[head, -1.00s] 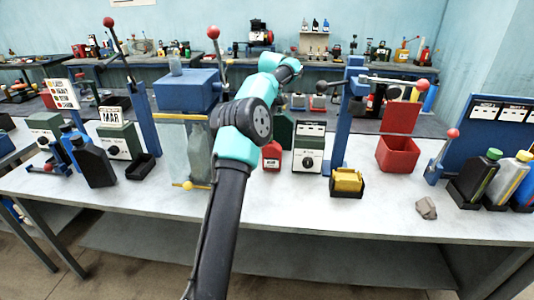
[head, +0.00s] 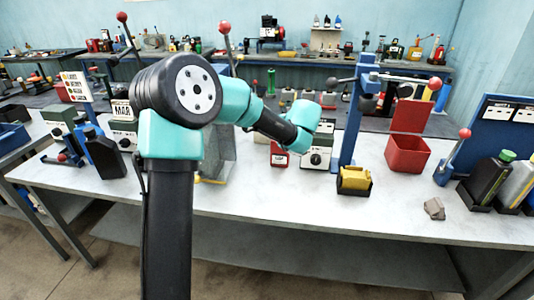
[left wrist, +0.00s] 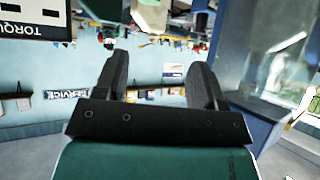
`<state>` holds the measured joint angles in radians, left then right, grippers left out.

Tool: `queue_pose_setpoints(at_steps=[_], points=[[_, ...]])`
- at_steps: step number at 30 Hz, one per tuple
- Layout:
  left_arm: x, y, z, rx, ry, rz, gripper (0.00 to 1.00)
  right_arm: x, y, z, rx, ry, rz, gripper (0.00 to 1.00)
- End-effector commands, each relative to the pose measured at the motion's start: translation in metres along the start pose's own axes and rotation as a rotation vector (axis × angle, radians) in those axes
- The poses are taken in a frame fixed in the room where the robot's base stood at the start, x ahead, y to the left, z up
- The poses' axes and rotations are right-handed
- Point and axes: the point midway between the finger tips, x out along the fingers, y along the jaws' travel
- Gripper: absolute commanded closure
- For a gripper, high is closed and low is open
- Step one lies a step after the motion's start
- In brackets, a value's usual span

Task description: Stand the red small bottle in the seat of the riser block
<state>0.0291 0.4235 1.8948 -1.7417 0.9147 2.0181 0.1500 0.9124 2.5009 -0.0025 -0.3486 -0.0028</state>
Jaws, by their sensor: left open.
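In the head view the small red container (head: 278,157), which looks like the red small bottle, stands on the bench with its top partly behind my left arm. It stands beside a white and green device with a dial (head: 317,157). I cannot make out the riser block; my arm covers the bench area to the left. My left gripper itself is hidden in the head view. In the left wrist view my left gripper (left wrist: 160,82) is open, with two black fingers apart and nothing between them. My right gripper is not in view.
A blue post with a lever (head: 352,120), a yellow block in a black tray (head: 354,180), an open red bin (head: 405,155) and a grey rock (head: 434,208) stand to the right. The bench's front middle is clear.

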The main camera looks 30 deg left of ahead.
Motion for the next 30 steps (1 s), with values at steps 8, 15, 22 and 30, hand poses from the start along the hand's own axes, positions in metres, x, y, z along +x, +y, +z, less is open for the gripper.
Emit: queue_pose_setpoints(at_steps=[8, 15, 22, 30], points=[[-0.016, 0.013, 0.019, 0.018, 0.007, 0.070, 0.37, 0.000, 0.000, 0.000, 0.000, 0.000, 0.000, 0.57], [-0.014, 0.013, 0.019, 0.017, 0.007, 0.067, 0.37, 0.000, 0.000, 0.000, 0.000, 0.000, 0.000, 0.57], [0.012, 0.014, 0.019, 0.017, 0.006, 0.063, 0.37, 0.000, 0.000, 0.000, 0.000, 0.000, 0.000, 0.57], [0.058, 0.017, 0.019, 0.018, 0.005, 0.064, 0.37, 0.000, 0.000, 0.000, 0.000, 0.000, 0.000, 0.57]])
